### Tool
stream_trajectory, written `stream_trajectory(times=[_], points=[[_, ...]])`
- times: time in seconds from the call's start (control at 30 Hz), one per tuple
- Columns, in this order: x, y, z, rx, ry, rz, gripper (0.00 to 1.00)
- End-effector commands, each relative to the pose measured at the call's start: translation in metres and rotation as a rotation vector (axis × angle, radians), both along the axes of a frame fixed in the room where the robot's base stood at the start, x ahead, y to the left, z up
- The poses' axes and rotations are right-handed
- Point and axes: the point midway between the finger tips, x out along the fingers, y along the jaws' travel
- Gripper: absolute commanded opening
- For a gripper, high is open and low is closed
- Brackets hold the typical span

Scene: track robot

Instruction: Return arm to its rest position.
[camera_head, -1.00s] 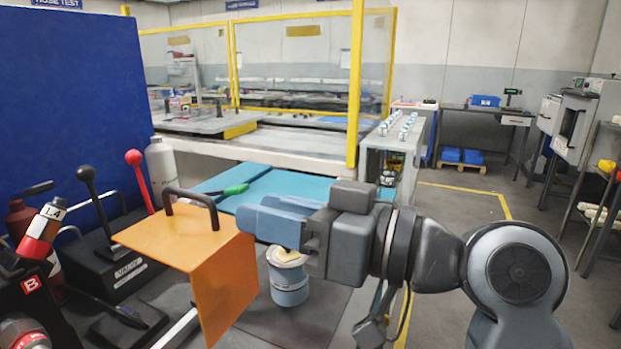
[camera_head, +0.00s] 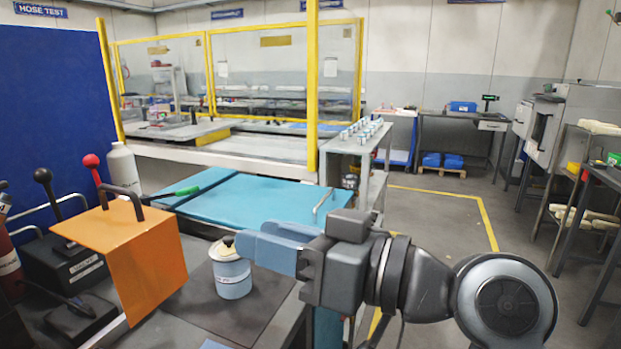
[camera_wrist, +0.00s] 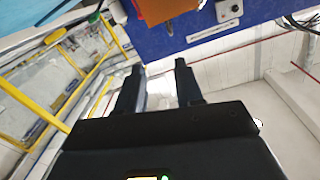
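My gripper (camera_head: 242,246) is on my arm, stretched out to the left in the head view over the front of the workbench. Its two blue fingers overlap in that view. In the wrist view my gripper (camera_wrist: 160,66) shows two dark fingers apart, with only the far wall and floor between them, so it is open and empty. A light-blue can (camera_head: 232,278) with a pale top stands upright on a dark mat, just left of and below the fingertips in the picture. Whether they touch it is unclear.
An orange bent sheet (camera_head: 150,265) with a dark handle stands left of the can. A black valve box (camera_head: 65,265) with levers is farther left. A teal mat (camera_head: 245,200) lies behind. A grey shelf unit (camera_head: 345,150) stands beyond; yellow-marked floor is open at right.

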Motion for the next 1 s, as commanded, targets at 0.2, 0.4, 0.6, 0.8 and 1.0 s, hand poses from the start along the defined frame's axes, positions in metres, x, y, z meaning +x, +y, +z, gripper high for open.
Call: stream_trajectory(times=[0.2,0.4,0.6,0.8,1.0], points=[[0.002,-0.016,-0.029,-0.001,0.045,-0.08,0.36],[0.0,-0.038,-0.068,-0.006,0.096,-0.189,0.36],[-0.015,-0.078,-0.127,-0.024,0.163,-0.362,0.36],[-0.05,-0.131,-0.188,-0.061,0.211,-0.57,0.36],[-0.102,-0.179,-0.23,-0.111,0.228,-0.748,0.36]])
